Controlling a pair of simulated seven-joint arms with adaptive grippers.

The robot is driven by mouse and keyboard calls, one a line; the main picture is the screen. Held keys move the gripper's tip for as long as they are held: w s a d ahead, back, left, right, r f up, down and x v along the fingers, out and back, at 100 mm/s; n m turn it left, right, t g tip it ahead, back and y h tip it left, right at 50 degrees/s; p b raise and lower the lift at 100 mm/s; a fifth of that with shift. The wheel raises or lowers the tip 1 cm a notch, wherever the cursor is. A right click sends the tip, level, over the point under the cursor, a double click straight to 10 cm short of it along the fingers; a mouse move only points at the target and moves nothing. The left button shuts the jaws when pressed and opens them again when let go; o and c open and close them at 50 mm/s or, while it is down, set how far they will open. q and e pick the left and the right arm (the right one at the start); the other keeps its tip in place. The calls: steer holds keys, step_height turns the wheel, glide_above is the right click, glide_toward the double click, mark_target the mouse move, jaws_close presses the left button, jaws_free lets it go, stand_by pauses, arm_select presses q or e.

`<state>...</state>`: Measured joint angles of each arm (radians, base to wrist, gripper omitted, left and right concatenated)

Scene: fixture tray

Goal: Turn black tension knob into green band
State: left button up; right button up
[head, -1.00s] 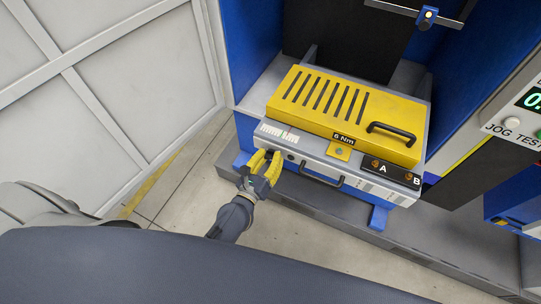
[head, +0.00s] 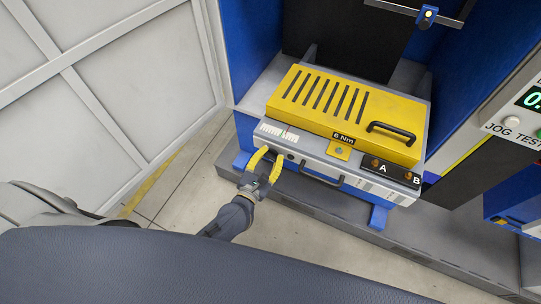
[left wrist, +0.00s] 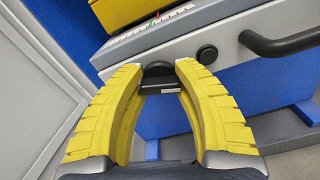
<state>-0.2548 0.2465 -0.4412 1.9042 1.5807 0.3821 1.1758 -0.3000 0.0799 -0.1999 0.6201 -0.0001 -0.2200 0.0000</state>
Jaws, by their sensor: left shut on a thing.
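The black tension knob (left wrist: 157,71) is on the grey front of the fixture, between the yellow fingers of my left gripper (left wrist: 158,68). The fingers are shut on its sides in the left wrist view. In the head view my left gripper (head: 265,158) is at the left end of the fixture's front face, and its fingers hide most of the knob. A scale (head: 279,132) lies on the top edge above the knob. Coloured marks on the scale (left wrist: 158,20) show in the left wrist view, but its pointer reading is too small to tell. My right gripper is not in view.
The fixture tray has a slotted yellow cover (head: 345,103) with a black handle (head: 391,132). A black front handle (left wrist: 280,42) and a round black button (left wrist: 207,54) are right of the knob. A panel (head: 515,115) stands at the right. Open floor lies in front.

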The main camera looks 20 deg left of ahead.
arm_select(q)
steer(key=m, duration=0.4)
steer(key=shift+w+d+r+m, duration=0.1)
steer(key=shift+d+r+m, duration=0.05)
steer(key=shift+r+m, duration=0.2)
steer(key=m, duration=0.3)
steer(key=shift+f+m, duration=0.1)
steer(key=shift+m, duration=0.25)
steer(key=m, duration=0.4)
steer(key=shift+d, duration=0.15)
steer(key=shift+f+m, duration=0.2)
steer(key=shift+m, duration=1.3)
steer(key=shift+d, duration=0.1)
steer(key=o, duration=1.3)
steer(key=shift+f, duration=0.1)
